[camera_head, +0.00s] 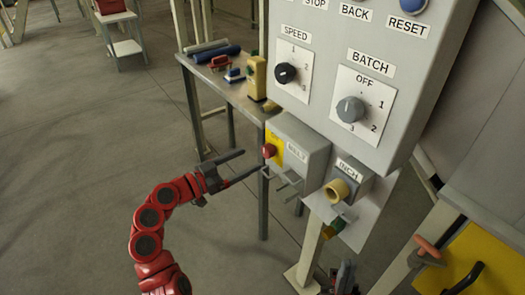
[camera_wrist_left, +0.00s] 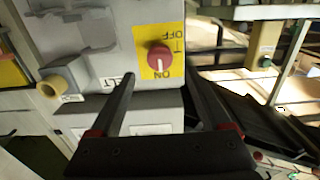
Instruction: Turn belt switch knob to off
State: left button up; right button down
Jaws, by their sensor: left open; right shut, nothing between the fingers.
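The belt switch is a red round knob (camera_head: 269,151) on a yellow plate at the left face of a small grey box (camera_head: 310,143). In the left wrist view the red knob (camera_wrist_left: 158,56) sits on the yellow plate (camera_wrist_left: 172,35) marked OFF and ON; its pale pointer mark is towards ON. My left gripper (camera_head: 251,164) is open and empty, its fingers pointing at the box from the left, apart from the knob. In the wrist view the left gripper's fingers (camera_wrist_left: 160,85) frame the knob from both sides. My right gripper (camera_head: 346,272) is shut and empty at the bottom edge, partly cut off.
The large grey panel (camera_head: 385,60) above carries the SPEED knob (camera_head: 285,73) and BATCH knob (camera_head: 350,109). A yellowish INCH button (camera_head: 337,191) is beside the belt box. A bench (camera_head: 240,97) with small items stands behind. Wire hooks show below the box. Open floor lies left.

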aim_at(264, 152)
pick_arm(q)
jog(key=x, duration=0.6)
jog(key=shift+w+d, duration=0.2)
grip_shut()
